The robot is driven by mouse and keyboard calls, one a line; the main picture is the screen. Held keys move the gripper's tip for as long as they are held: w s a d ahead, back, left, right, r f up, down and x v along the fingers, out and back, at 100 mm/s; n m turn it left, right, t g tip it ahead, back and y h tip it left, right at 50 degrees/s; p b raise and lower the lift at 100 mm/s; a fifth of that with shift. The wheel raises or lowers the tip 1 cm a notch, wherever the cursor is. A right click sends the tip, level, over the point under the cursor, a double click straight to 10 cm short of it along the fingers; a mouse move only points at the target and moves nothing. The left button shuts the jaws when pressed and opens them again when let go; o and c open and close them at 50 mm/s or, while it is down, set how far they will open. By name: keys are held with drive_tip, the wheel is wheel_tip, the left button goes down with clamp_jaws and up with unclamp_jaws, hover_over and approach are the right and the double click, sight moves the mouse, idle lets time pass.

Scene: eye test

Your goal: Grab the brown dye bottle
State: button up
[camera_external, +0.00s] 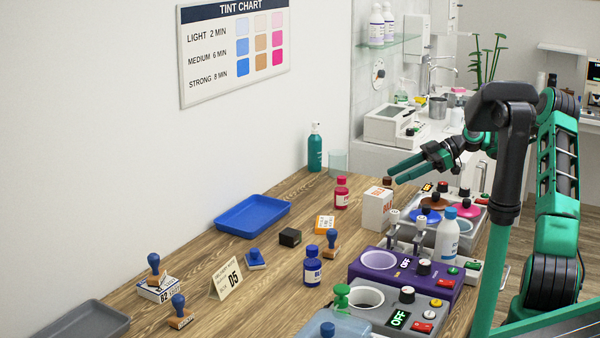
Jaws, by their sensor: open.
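A dark brown cap (387,181) shows just above and behind a white box (376,210) at the right-centre of the wooden table. It may belong to the brown dye bottle; the body below is hidden by the box, so I cannot be sure. My gripper (395,174) is open, its green fingers pointing left, just above and beside the brown cap in the picture. Nothing shows between the fingers. I cannot tell how far they are from the cap. A red bottle (341,194) and a blue bottle (312,268) stand upright on the table.
Warmers with red and black knobs, including a purple one (405,271), line the right edge. A white bottle with blue cap (448,237) stands among them.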

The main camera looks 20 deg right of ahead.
sight(387, 182)
drive_tip(key=shift+s+x, duration=0.15)
drive_tip(key=shift+x, duration=1.2)
drive_tip(key=shift+s+x, duration=0.2)
drive_tip(key=shift+x, duration=1.1)
clamp_jaws()
